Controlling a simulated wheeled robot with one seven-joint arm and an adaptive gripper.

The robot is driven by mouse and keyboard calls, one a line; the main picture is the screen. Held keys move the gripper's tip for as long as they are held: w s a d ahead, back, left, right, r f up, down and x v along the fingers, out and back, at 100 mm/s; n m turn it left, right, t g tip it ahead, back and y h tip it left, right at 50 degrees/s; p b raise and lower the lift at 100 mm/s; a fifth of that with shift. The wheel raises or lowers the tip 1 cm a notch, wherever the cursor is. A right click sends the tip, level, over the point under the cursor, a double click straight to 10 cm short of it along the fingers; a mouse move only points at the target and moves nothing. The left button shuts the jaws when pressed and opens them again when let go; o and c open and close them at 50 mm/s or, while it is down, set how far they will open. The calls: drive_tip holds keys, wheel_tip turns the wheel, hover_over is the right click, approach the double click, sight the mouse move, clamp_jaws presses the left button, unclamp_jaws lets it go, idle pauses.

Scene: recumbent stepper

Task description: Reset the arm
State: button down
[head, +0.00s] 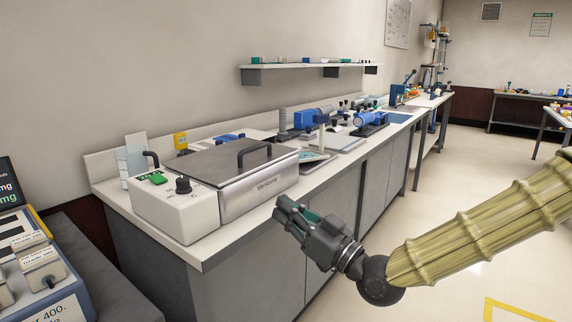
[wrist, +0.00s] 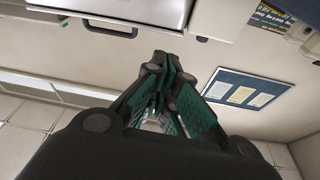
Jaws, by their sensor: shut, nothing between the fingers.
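My gripper (head: 282,211) is at the end of my arm, in front of the counter in the head view. Its dark fingers with green pads point up and left, towards the water bath's right side, and hold nothing. In the wrist view my gripper (wrist: 168,62) shows its fingers brought together. My arm comes in from the right edge of the head view, with a ribbed, bamboo-like link. The joints farther back are out of the picture.
A lidded metal bath (head: 258,193) with a black handle stands on the counter (head: 215,246) near its front edge. Blue devices (head: 370,118) and a microscope-like stand are farther back. A wall shelf (head: 300,67) hangs above.

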wheel_tip(320, 180, down, 28)
drive_tip(key=s+d+r+m+g+h, duration=0.1)
drive_tip(key=s+d+m+g+h, duration=0.1)
drive_tip(key=s+m+g+h, duration=0.3)
drive_tip(key=s+d+f+m+g+h, duration=0.1)
drive_tip(key=s+d+f+h, duration=0.2)
drive_tip(key=f, duration=0.5)
drive_tip(key=s+d+f+m+g+h, duration=0.1)
drive_tip(key=s+d+f+g, duration=0.15)
drive_tip(key=s+f, duration=0.4)
drive_tip(key=s+d+f+g+h, duration=0.1)
drive_tip(key=s+d+f+h, duration=0.2)
drive_tip(key=f, duration=0.6)
drive_tip(key=s+d+f+m+g+h, duration=0.1)
drive_tip(key=s+d+f+g+h, duration=0.1)
drive_tip(key=s+d+f, duration=0.55)
drive_tip(key=s+d+f+m+g+h, duration=0.1)
drive_tip(key=s+d+f+g+h, duration=0.3)
drive_tip(key=s, duration=0.6)
wheel_tip(320, 180, up, 24)
drive_tip(key=t+y+p, duration=0.1)
drive_tip(key=t+p, duration=0.1)
drive_tip(key=p, duration=2)
drive_tip(key=shift+w+d+y, duration=0.25)
drive_tip(key=shift+w+y, duration=0.1)
drive_tip(key=shift+y, duration=0.05)
